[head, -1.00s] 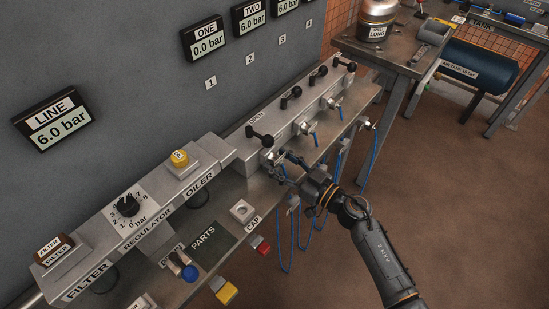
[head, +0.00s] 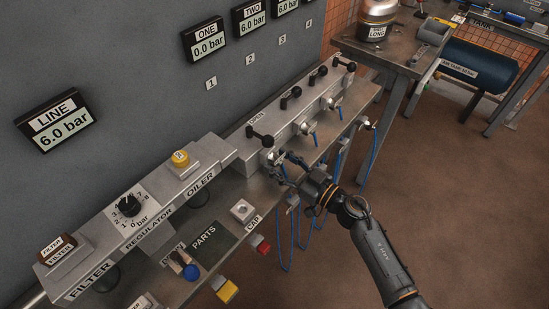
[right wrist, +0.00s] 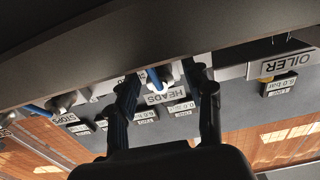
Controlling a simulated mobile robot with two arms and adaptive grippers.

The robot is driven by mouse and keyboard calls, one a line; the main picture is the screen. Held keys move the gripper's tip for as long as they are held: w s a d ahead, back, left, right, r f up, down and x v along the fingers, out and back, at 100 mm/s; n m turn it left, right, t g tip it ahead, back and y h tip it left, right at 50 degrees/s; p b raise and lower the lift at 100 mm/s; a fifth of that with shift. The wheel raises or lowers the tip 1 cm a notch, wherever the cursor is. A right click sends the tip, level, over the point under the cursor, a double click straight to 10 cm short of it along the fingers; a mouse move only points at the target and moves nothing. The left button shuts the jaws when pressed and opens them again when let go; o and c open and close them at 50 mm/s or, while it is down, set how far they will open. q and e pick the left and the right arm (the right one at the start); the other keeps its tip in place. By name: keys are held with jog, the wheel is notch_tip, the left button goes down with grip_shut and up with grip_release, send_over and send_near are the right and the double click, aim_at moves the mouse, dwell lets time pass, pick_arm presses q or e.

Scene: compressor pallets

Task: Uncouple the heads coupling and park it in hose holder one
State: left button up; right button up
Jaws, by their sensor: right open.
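My right gripper (head: 281,167) is at the manifold's first outlet (head: 268,156), nearest the oiler, in the head view. In the right wrist view, which is upside down, its two fingers (right wrist: 168,90) are open, one on each side of the HEADS label (right wrist: 166,95). A metal heads coupling (right wrist: 172,74) with a blue hose (right wrist: 153,79) shows between the fingers. I cannot tell whether they touch it. The black lever (head: 260,136) stands above this outlet. Hose holder one cannot be made out; the gripper and hanging hoses crowd that edge. My left gripper is out of view.
The ONE display (head: 206,45) reads 0.0 bar; LINE (head: 54,125) reads 6.0 bar. More coupled outlets (head: 334,103) run right along the manifold. Blue hoses (head: 291,250) hang below the bench edge. A small block (head: 242,210) sits near the CAP label. The floor in front is clear.

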aim_at(282, 164)
jog(key=shift+p, duration=0.35)
jog(key=shift+c, duration=0.4)
grip_shut()
jog(key=shift+s+d, duration=0.1)
jog(key=shift+d, duration=0.05)
jog(key=shift+p+v, duration=1.25)
jog(key=shift+v, duration=1.6)
